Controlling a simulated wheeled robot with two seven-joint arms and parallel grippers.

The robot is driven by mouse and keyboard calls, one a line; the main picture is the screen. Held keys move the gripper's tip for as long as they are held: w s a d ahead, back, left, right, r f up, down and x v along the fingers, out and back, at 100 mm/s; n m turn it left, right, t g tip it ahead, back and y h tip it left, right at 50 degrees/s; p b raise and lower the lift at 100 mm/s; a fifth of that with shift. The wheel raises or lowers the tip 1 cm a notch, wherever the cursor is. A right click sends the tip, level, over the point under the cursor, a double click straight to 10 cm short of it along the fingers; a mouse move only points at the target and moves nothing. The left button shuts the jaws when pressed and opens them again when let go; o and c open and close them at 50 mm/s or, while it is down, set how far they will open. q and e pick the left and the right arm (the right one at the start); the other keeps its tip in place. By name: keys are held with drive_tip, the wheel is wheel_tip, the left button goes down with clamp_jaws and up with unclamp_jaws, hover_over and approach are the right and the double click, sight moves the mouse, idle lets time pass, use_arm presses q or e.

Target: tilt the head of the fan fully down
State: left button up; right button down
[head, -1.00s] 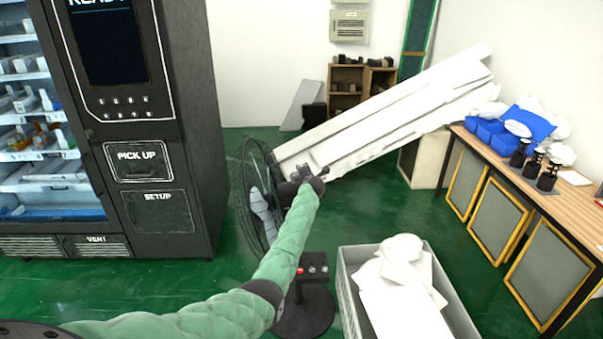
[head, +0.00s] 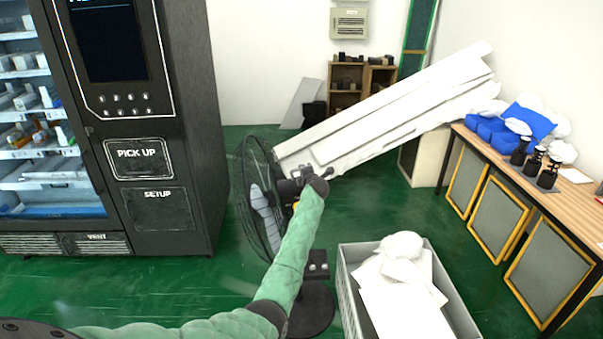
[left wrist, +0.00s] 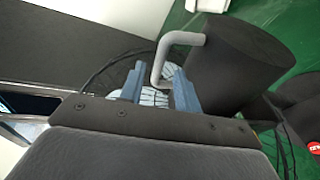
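The black fan (head: 262,200) stands on the floor in the head view, its round wire cage facing left towards the vending machine. Its base (head: 318,310) is partly hidden behind my left arm. My left gripper (head: 308,175) is at the back of the fan head. In the left wrist view the dark motor housing (left wrist: 240,65) carries a light grey bent handle (left wrist: 185,38). My left gripper (left wrist: 158,92) has its two blue-grey fingers apart, one on each side of the handle's lower end, with gaps visible. My right gripper is in neither view.
A black vending machine (head: 185,60) stands left of the fan. A grey crate (head: 350,290) with white items is right of the base. Long white panels (head: 400,110) lean behind. A wooden table (head: 575,200) is at the right. Green floor is clear in front of the machine.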

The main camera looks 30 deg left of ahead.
use_arm(q)
drive_tip(key=shift+v, duration=1.55)
